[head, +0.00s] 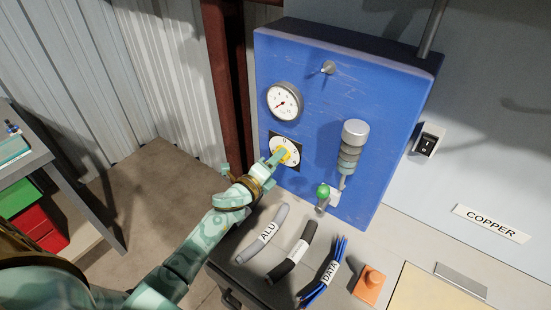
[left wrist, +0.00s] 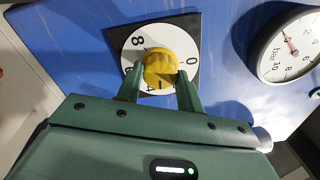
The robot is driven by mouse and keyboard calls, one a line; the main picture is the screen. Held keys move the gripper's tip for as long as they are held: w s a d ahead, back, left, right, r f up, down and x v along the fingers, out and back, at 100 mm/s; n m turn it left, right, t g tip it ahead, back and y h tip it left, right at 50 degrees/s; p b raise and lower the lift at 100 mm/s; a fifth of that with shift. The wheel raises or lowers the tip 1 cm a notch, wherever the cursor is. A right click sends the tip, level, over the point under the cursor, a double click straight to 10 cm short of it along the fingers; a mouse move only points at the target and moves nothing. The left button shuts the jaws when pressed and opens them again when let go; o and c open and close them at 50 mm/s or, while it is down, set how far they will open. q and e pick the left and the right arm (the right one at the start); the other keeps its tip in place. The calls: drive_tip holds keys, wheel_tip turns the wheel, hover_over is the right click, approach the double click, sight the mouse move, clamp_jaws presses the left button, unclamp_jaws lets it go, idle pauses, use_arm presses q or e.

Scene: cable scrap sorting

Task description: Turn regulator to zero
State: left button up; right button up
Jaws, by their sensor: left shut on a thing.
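The regulator is a yellow knob (left wrist: 162,66) on a white dial (left wrist: 155,29) with printed numbers, among them 0 and 8. In the head view the dial (head: 293,145) sits on the front of a blue panel box (head: 322,107), and the knob is mostly hidden by my fingers. My left gripper (head: 280,157) is shut on the knob, with one finger on each side of it in the left wrist view (left wrist: 160,77). I cannot make out a pointer mark on the knob. My right gripper is not in view.
A round gauge (head: 285,102) is above the dial. A grey cylinder (head: 353,140) and a green-knobbed valve (head: 323,190) are to its right. Cables labelled ALU (head: 265,233) and DATA (head: 325,273), a black cable (head: 294,250) and an orange block (head: 369,285) lie on the bench below.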

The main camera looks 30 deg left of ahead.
use_arm(q)
drive_tip(key=shift+n+p, duration=3.4)
drive_tip(key=shift+n, duration=6.2)
drive_tip(key=shift+f, duration=0.1)
drive_tip(key=o, duration=1)
drive_tip(key=s+a+p, duration=0.2)
drive_tip(key=s, duration=1.4)
drive_tip(key=shift+s+a, duration=0.15)
drive_tip(key=shift+a, duration=0.05)
